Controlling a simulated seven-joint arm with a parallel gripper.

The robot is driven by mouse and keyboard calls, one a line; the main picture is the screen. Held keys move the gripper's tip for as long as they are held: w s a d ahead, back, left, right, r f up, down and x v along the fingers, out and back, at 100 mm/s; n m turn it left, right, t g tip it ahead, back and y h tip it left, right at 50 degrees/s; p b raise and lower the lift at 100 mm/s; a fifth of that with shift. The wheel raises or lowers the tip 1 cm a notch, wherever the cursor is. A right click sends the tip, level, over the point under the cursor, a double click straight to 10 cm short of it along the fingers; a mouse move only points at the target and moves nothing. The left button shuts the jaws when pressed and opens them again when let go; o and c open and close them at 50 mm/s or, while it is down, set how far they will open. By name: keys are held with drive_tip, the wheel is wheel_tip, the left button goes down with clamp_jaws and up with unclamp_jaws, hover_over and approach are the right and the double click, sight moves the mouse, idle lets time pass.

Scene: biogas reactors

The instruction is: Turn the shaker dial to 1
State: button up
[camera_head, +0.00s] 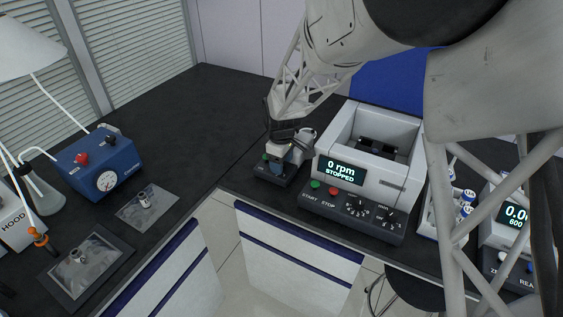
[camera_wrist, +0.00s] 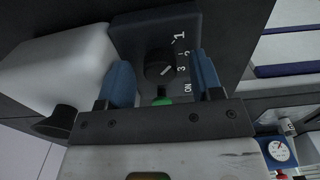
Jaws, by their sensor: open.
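In the wrist view the black dial (camera_wrist: 158,64) sits on the dark front of a small device, the shaker (camera_wrist: 128,40), with marks 1, 2, 3 and ON beside it. The dial's white pointer line is turned toward the side of 2 and 3; exactly which is hard to tell. My gripper (camera_wrist: 164,80) is open, its two blue fingers on either side of the dial with gaps visible. A green button (camera_wrist: 161,96) shows between the fingers. In the head view my gripper (camera_head: 285,158) is over the shaker (camera_head: 262,172) and hides most of it, including the dial.
A white machine (camera_head: 400,135) reading 0 rpm STOPPED stands close on the right. A tube rack (camera_head: 427,215) is farther right. A blue pump (camera_head: 95,165) and grey mats stand left. The black bench behind the shaker is clear; its front edge is near.

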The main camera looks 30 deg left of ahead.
drive_tip(key=shift+r, duration=3.8)
drive_tip(key=shift+d+r, duration=0.1)
